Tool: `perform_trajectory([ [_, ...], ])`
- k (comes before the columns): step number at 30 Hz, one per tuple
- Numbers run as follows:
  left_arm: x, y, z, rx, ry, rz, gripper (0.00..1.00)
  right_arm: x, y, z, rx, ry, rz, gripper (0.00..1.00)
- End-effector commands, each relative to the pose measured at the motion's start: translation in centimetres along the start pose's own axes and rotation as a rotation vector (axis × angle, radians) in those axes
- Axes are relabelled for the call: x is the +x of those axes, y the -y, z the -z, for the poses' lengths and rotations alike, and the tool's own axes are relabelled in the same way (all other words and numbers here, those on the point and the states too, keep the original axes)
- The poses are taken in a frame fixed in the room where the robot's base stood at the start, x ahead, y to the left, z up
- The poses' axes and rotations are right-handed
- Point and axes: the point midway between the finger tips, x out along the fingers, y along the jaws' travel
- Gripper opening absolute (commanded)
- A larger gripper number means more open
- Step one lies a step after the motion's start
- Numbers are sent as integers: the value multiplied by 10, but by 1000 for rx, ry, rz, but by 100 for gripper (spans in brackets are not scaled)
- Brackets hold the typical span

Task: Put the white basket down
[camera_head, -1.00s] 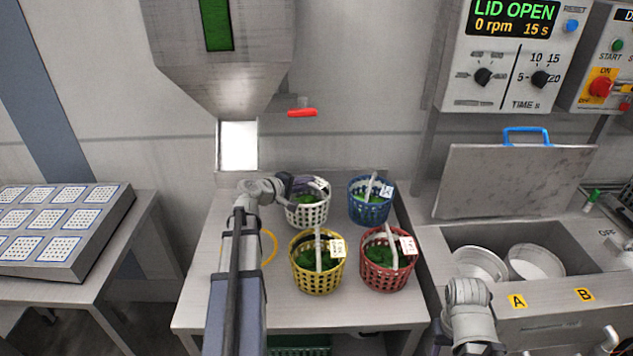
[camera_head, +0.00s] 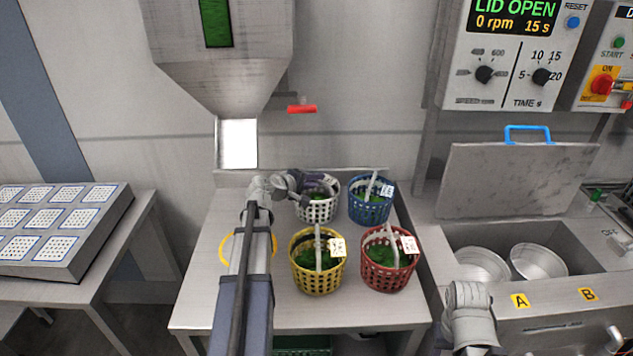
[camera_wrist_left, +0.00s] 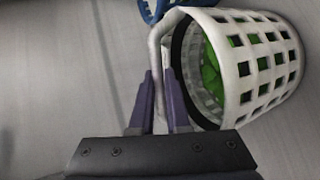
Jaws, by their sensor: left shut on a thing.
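The white basket (camera_head: 318,209) holds greens and stands at the back of the steel table, beside the blue basket (camera_head: 369,208). My left gripper (camera_head: 304,186) reaches it from the left and is shut on its handle. In the left wrist view the two fingers (camera_wrist_left: 159,103) pinch the grey handle, and the white basket (camera_wrist_left: 262,62) shows its lattice wall and greens inside. Whether its base touches the table is hard to tell. Part of its rim is hidden behind my gripper. My right gripper is not clearly in view; only my right arm shows at lower right.
A yellow basket (camera_head: 306,277) and a red basket (camera_head: 376,279) stand in front, both with greens. A yellow ring (camera_head: 228,250) lies on the table's left. A hopper (camera_head: 219,60) with a chute hangs behind. An open-lidded spinner with bowls (camera_head: 540,262) is at right.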

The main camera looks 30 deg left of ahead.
Motion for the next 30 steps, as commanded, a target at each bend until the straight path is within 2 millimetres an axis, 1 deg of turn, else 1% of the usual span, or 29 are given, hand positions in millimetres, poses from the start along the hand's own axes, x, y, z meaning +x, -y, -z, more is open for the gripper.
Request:
perform_trajectory([
  [1, 1, 2, 0, -1, 0, -1, 0, 3, 0, 0, 0, 0, 0, 50],
  [2, 1, 3, 0, 0, 0, 0, 15, 3, 0, 0, 0, 0, 0, 50],
  [3, 0, 2, 0, 0, 0, 0, 20, 2, 0, 0, 0, 0, 0, 50],
  [9, 0, 2, 0, 0, 0, 0, 42, 2, 0, 0, 0, 0, 0, 50],
  [10, 0, 2, 0, 0, 0, 0, 44, 2, 0, 0, 0, 0, 0, 50],
  [17, 0, 1, 0, 0, 0, 0, 44, 1, 0, 0, 0, 0, 0, 50],
  [20, -4, -2, 0, 0, -1, 0, 44, -3, 0, 0, 0, 0, 0, 50],
  [23, -20, -2, 0, -2, -3, 0, 44, -9, -1, 0, 0, 0, 0, 50],
  [30, -71, -3, -1, -2, -4, 0, 44, -27, -3, -2, 0, 0, 0, 50],
])
